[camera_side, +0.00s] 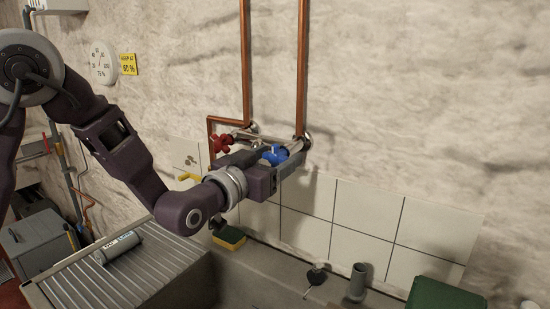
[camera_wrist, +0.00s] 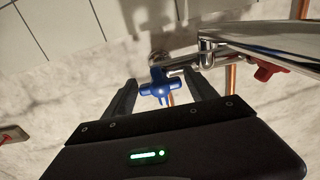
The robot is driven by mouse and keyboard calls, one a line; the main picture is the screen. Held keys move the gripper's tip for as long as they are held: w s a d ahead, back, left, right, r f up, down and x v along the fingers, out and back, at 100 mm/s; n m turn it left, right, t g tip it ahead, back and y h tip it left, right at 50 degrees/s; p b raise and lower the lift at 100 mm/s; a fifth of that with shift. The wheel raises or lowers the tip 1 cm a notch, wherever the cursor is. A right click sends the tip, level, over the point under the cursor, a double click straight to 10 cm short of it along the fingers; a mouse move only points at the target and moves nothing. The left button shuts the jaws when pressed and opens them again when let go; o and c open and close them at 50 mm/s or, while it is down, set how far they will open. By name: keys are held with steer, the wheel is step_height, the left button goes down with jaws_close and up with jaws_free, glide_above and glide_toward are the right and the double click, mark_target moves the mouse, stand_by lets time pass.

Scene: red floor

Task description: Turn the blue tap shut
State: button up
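The blue tap (camera_side: 274,155) is on the chrome mixer pipe on the wall, right of the red tap (camera_side: 221,143). In the wrist view the blue tap's cross-shaped handle (camera_wrist: 158,88) lies between my two fingers. My gripper (camera_side: 290,163) is at the blue tap and partly hides it in the side view. In the wrist view my gripper (camera_wrist: 160,79) is open, with one finger on each side of the handle and a small gap visible beside it. The red tap also shows at the right in the wrist view (camera_wrist: 266,71).
Copper pipes (camera_side: 302,70) run up the wall above the taps. Below are a sponge (camera_side: 229,237), a ridged drainboard (camera_side: 110,277), a grey cylinder (camera_side: 122,247) and a green object (camera_side: 442,295). White tiles (camera_side: 370,220) line the wall.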

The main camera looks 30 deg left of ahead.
steer(key=shift+o, duration=0.3)
steer(key=shift+s, duration=0.1)
steer(key=s, duration=0.7)
steer(key=s+a+f+g, duration=0.1)
steer(key=s+g, duration=0.3)
steer(key=s, duration=0.6)
steer(key=s+a+f+g, duration=0.1)
steer(key=s+a+g, duration=0.3)
steer(key=s, duration=0.6)
steer(key=s+a+f+g, duration=0.2)
steer(key=s+a+g, duration=0.1)
steer(key=s, duration=0.7)
steer(key=shift+g, duration=0.7)
steer(key=shift+c, duration=0.2)
